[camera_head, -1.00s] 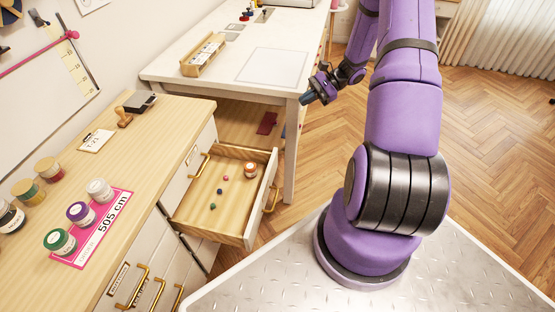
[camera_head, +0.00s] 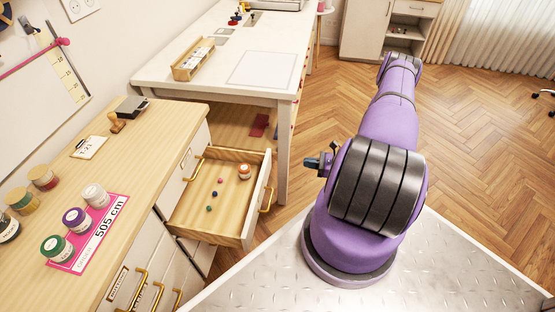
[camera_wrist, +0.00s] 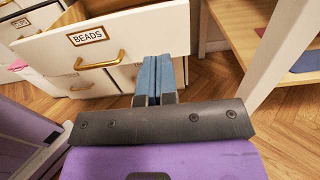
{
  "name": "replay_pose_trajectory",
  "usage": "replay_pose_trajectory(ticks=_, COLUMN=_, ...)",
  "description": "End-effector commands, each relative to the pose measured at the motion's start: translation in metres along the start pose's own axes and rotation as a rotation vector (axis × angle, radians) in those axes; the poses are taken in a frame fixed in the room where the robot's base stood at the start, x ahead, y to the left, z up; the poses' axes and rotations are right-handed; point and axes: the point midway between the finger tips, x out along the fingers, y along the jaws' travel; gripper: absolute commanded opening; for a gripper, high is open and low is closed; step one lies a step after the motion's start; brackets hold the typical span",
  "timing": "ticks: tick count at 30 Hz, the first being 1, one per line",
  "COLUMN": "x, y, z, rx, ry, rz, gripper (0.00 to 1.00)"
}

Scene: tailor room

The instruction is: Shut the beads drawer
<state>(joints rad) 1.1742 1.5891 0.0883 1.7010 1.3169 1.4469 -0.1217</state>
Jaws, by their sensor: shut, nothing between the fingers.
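The beads drawer (camera_head: 185,208) is pulled out from the wooden-topped cabinet in the head view. Several small beads and an orange-labelled jar (camera_head: 244,172) lie inside it. In the wrist view the drawer front (camera_wrist: 130,40) shows a BEADS label (camera_wrist: 88,36) and a brass handle (camera_wrist: 100,62). My gripper (camera_wrist: 159,60) is shut and empty, its blue fingers pointing at the right part of the drawer front. In the head view my gripper (camera_head: 308,163) is partly hidden by my arm, to the right of the drawer and apart from it.
The parquet floor (camera_head: 440,120) on the right is clear.

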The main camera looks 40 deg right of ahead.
Motion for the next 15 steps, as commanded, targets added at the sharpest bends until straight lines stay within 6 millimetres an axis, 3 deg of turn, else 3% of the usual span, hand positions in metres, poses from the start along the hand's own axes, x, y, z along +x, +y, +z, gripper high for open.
replay_pose_trajectory(ticks=5, x=0.014, y=0.0, z=-0.001, rx=0.001, ry=-0.001, rz=-0.001, gripper=0.0)
replay_pose_trajectory(ticks=15, x=0.076, y=0.001, z=0.0, rx=0.002, ry=-0.002, rz=0.002, gripper=0.0)
